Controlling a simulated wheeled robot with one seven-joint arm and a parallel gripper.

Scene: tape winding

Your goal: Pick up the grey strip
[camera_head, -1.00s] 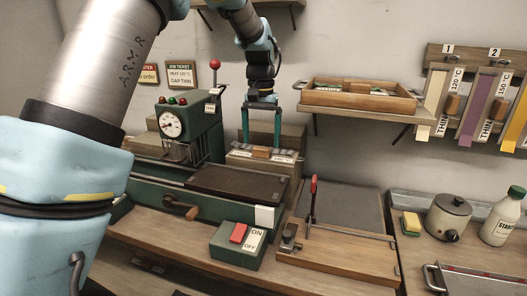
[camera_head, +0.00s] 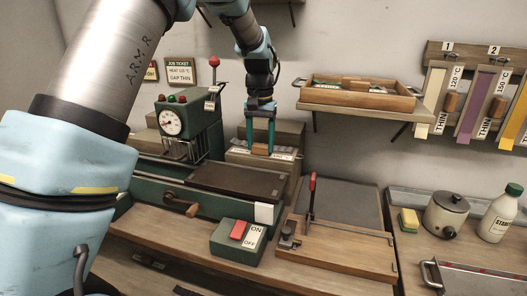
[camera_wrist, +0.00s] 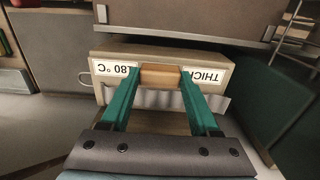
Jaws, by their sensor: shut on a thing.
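White labels reading "80 °C" and "THICK" show upside down in the wrist view on either side of a small wooden grip block (camera_wrist: 160,75). My gripper (camera_wrist: 161,77) is shut on this wooden block, one green finger at each side. In the head view my gripper (camera_head: 260,151) points down over the strip, with the wooden block (camera_head: 260,149) between the fingertips. The fingers hide part of the strip.
A green machine with a dial (camera_head: 172,122) stands close on the left, and a dark plate (camera_head: 235,182) lies in front. A shelf with a wooden tray (camera_head: 358,92) is at the right. A switch box (camera_head: 237,238) and a wooden board with a red-handled lever (camera_head: 335,247) are nearer.

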